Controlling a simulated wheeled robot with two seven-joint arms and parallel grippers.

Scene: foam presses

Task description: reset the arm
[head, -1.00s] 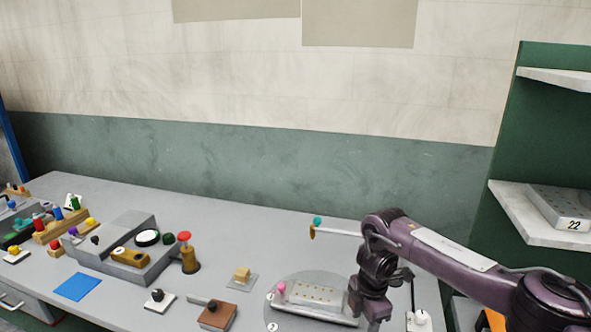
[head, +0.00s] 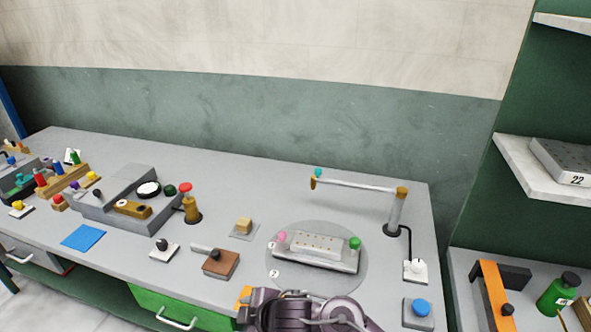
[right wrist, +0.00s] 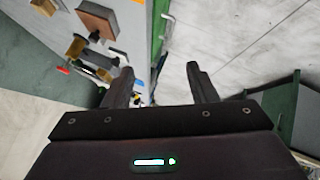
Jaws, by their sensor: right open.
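My right arm (head: 300,314) shows at the bottom edge of the head view, in front of the bench. My right gripper (right wrist: 158,80) shows in the right wrist view with its two dark fingers apart and nothing between them. In the head view, its fingers cannot be made out. A pale swing arm (head: 355,185) with a teal knob stands on a grey post at the back right of the bench. No gripper touches it. My left gripper is in neither view.
The grey bench (head: 300,190) holds a round plate (head: 280,277) with a plug block, a brown block (head: 221,263), a grey press (head: 130,205) and a blue sheet (head: 83,237). A white shelf (head: 535,180) and a green bottle (head: 560,292) are at right.

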